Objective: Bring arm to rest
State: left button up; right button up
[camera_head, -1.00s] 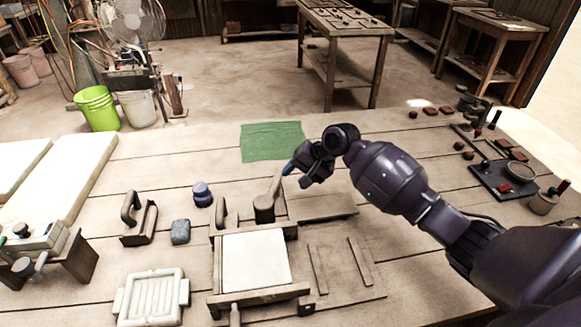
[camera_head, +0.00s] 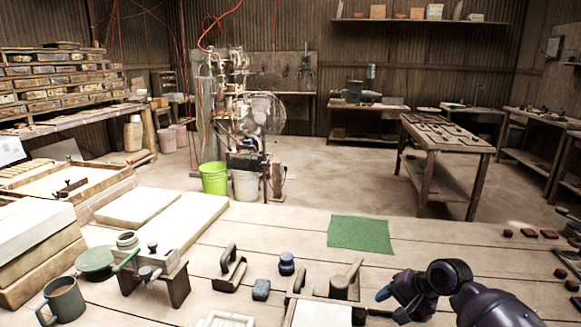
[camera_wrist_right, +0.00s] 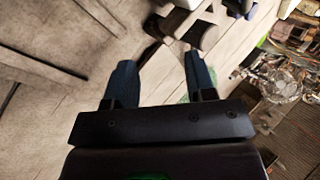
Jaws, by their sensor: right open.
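My right arm comes in at the bottom right of the head view. Its gripper (camera_head: 384,301) is just right of the tile press's wooden handle (camera_head: 354,268), apart from it in the picture. In the right wrist view the two blue fingers (camera_wrist_right: 162,80) stand wide apart with nothing between them. The tile press (camera_head: 318,314), a wooden frame with a white slab, is cut off by the bottom edge. My left gripper is not in view.
A green cloth (camera_head: 361,235) lies flat behind the press. A blue-lidded jar (camera_head: 286,263), a grey block (camera_head: 261,290) and a handled wooden tool (camera_head: 229,268) stand to its left. Small dark red pieces (camera_head: 529,233) lie at the right. The table around the cloth is clear.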

jog(key=w+r+n+t, duration=0.4)
jog(key=r+n+t, duration=0.1)
jog(key=n, duration=0.1)
jog(key=s+d+f+h, duration=0.1)
jog(key=s+f, duration=0.5)
jog(key=s, duration=0.6)
jog(key=s+d+f+n+t+h, duration=0.1)
jog(key=s+f+h, duration=0.2)
jog(key=s+f, duration=0.4)
jog(key=s+d+f+n+h, duration=0.1)
jog(key=s+f, duration=0.5)
jog(key=s, duration=1.3)
jog(key=shift+d+f+t+h, duration=0.25)
jog(key=shift+f+t+h, duration=0.15)
jog(key=shift+h, duration=0.1)
